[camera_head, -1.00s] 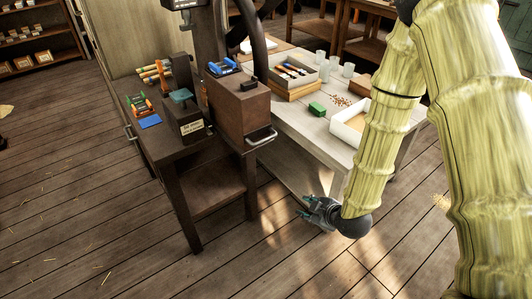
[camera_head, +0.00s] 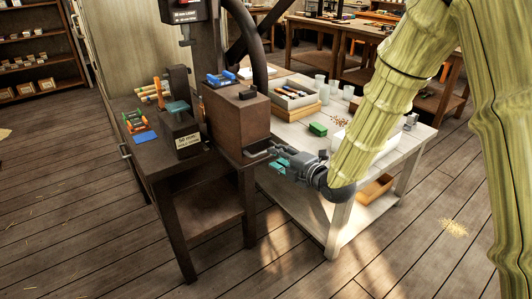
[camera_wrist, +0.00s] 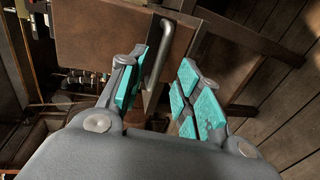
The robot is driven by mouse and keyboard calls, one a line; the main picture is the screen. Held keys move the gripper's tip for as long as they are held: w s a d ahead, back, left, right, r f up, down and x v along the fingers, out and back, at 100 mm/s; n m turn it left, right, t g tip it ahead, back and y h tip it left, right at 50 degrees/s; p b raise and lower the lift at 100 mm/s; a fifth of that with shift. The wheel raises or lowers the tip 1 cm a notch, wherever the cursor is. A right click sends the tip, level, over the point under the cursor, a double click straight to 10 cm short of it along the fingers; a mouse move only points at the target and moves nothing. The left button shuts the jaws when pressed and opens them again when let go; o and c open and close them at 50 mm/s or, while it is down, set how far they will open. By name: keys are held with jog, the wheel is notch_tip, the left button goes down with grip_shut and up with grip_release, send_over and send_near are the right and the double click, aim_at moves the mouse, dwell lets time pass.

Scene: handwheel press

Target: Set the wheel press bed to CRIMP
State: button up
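The wheel press has a dark column (camera_head: 213,40) and a dark curved wheel rim (camera_head: 246,45) at the upper middle of the head view. Beside it a brown block (camera_head: 240,122), which may be the bed, stands on a dark stand. A metal bar handle (camera_head: 263,153) sits low at its front edge; the wrist view shows the handle too (camera_wrist: 158,55). My gripper (camera_head: 276,163) is open at the handle. In the wrist view its teal-padded fingers (camera_wrist: 167,62) lie either side of the handle, with a gap on the right. I cannot make out any CRIMP mark.
A dark block with a pale label (camera_head: 187,142) and a blue card (camera_head: 145,137) are on the dark table at left. A pale table (camera_head: 300,137) at right holds a tray, cups and a green block (camera_head: 318,129). Floor in front is clear.

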jog(key=shift+x, duration=3.5)
grip_shut()
